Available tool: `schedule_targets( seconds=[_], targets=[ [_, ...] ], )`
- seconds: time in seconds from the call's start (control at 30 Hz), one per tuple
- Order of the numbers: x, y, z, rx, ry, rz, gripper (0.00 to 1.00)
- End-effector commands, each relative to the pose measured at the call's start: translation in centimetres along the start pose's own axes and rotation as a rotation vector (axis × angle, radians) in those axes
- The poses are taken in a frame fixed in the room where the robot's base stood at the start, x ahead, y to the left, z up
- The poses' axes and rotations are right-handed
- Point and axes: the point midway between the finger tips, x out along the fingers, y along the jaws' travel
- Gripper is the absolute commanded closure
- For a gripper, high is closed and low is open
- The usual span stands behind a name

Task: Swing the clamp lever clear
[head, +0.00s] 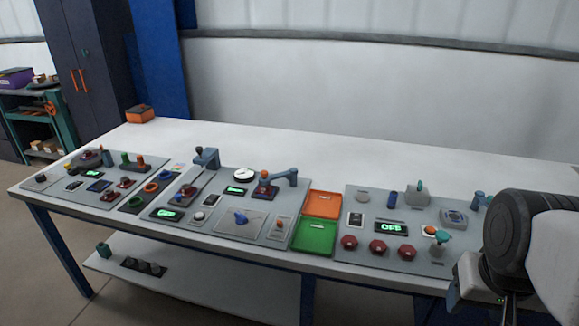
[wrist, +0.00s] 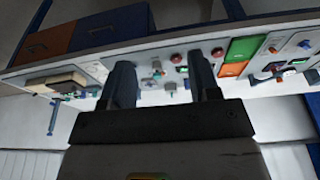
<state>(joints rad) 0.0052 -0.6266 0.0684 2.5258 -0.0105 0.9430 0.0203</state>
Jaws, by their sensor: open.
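My gripper (wrist: 162,82) is open and empty in the wrist view, its two dark fingers apart with the panel beyond them. At the left of that view a blue clamp-like part with a long bar (wrist: 53,118) sits beside a beige block (wrist: 62,80); it looks like the clamp lever, apart from my fingers. In the head view a small blue part (head: 478,201) shows at the right panel's far right edge, partly behind my arm; I cannot tell if it is the same thing. My fingers are not visible there.
The right panel (head: 345,225) carries red knobs (head: 406,252), an OFF display (head: 391,228) and a teal-topped lever (head: 441,238). Orange (head: 322,204) and green (head: 314,236) trays lie left of it. A blue-grey lever (head: 283,176) stands on the middle panel.

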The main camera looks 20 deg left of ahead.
Motion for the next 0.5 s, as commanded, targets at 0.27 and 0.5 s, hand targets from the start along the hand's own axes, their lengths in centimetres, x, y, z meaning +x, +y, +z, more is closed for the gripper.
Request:
schedule_targets(
  seconds=[0.27,0.5],
  targets=[
    [-0.8,-0.9,-3.6,0.000,-0.012,-0.006,0.44],
    [-1.6,-2.7,-9.0,0.003,-0.029,-0.014,0.44]
  ],
)
